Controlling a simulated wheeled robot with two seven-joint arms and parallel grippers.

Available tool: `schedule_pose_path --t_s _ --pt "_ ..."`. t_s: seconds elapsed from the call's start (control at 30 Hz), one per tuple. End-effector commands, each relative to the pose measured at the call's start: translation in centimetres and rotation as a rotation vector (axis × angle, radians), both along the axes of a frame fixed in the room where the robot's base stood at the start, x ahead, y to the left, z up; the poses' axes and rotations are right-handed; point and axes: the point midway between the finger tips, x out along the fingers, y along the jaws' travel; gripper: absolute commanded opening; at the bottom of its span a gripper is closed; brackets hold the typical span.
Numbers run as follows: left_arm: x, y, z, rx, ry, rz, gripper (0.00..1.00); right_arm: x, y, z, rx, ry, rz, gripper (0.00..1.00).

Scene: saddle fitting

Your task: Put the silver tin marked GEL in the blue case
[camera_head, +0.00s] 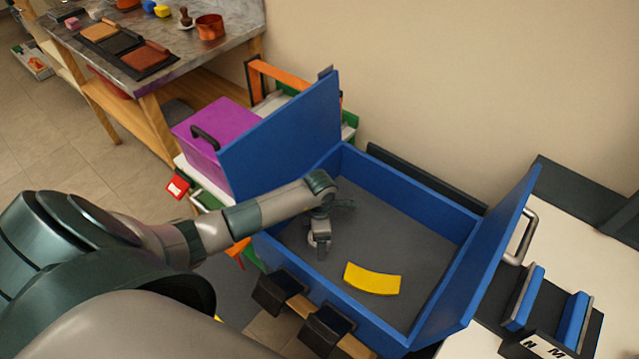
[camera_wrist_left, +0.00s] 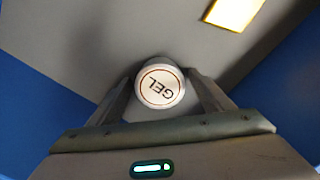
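The blue case (camera_head: 410,188) stands open, with its blue panels raised and a grey floor inside. My left gripper (camera_head: 321,240) reaches down into the left part of the case. The silver tin marked GEL (camera_wrist_left: 161,84) sits between its two fingers (camera_wrist_left: 160,92), lid facing the wrist camera. The fingers appear to press on both sides of the tin. In the head view only a small pale part of the tin (camera_head: 312,239) shows beside the fingers. Whether the tin touches the case floor I cannot tell. My right gripper is not in view.
A yellow curved piece (camera_head: 372,279) lies on the case floor, right of my gripper; the floor around it is clear. A purple box (camera_head: 212,128) stands behind the left panel. Blue-and-black holders (camera_head: 545,300) are at right. A marble-topped bench (camera_head: 180,38) is far left.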

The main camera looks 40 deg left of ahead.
Motion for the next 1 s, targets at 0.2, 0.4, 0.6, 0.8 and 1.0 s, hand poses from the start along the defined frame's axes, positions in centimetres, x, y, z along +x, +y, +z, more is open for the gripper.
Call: schedule_pose_path --t_s 0.2,0.4,0.6,0.8,1.0 --pt "0.0 0.0 0.0 0.000 0.000 0.000 0.73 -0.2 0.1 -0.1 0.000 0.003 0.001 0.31" --pt "0.0 0.0 0.2 -0.001 0.001 0.000 0.73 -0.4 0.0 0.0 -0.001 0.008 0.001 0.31" --pt "0.1 0.1 1.9 0.001 -0.003 -0.002 0.73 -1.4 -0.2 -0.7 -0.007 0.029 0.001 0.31" --pt "0.2 0.0 5.3 0.000 -0.004 -0.002 0.73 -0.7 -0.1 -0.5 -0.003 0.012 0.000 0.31" --pt "0.1 0.0 9.0 0.000 -0.004 -0.002 0.73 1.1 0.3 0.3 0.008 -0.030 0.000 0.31"
